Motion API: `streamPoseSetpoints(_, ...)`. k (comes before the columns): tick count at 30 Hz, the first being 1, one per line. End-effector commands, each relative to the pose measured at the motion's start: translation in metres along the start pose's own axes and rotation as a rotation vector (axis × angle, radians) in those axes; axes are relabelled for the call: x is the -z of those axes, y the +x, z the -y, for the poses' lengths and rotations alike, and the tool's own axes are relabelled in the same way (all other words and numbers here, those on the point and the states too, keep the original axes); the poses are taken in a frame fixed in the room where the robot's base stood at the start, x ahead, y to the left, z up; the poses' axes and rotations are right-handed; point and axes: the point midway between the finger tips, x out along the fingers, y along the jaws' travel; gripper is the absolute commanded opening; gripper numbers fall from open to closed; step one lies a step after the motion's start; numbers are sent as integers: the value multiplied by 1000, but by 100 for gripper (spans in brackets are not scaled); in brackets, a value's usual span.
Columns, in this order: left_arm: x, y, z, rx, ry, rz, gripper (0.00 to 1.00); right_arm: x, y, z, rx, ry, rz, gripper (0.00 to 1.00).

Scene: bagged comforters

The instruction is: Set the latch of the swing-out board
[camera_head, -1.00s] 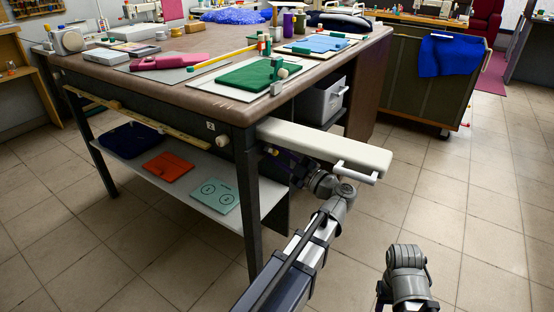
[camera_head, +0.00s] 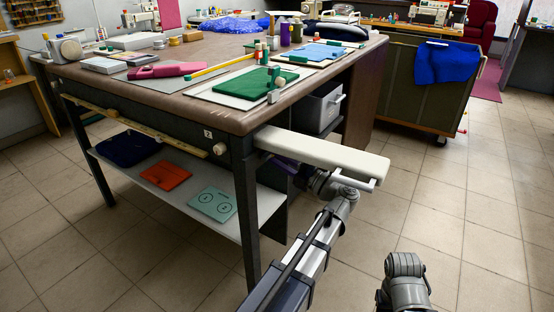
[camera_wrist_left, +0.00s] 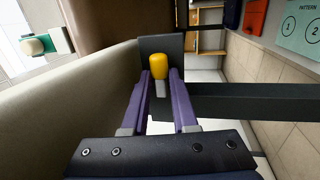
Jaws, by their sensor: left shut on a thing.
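The swing-out board (camera_head: 325,152), a long cream padded board with a white handle, sticks out to the right from the table corner. In the left wrist view the board (camera_wrist_left: 70,98) runs along the left side. The latch (camera_wrist_left: 158,66) shows there as a yellow knob on a short grey stem, in front of a dark bracket. My left gripper (camera_wrist_left: 160,85) has its purple fingers on either side of the stem, shut on the latch. In the head view my left gripper (camera_head: 282,168) is under the board, partly hidden, and the latch is hidden.
The brown-topped work table (camera_head: 195,98) carries cloth and tools. Its lower shelf (camera_head: 235,178) holds folded pieces, and a dark leg (camera_head: 247,225) stands near my left arm. A bin with blue cloth (camera_head: 400,95) stands behind. Floor to the right is clear.

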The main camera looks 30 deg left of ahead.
Motion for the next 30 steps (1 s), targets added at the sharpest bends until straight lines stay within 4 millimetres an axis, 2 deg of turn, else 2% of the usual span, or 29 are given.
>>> streamPoseSetpoints(17,0,0,0,-1,-26,-6,0,0,0,0,0,0,0,50)
streamPoseSetpoints(18,0,0,0,-1,-26,-6,31,0,0,0,0,0,0,50)
streamPoseSetpoints(20,0,0,0,-1,-25,-6,38,0,0,0,0,0,0,50)
streamPoseSetpoints(30,0,-6,0,-1,-25,-4,40,0,2,0,0,0,0,50)
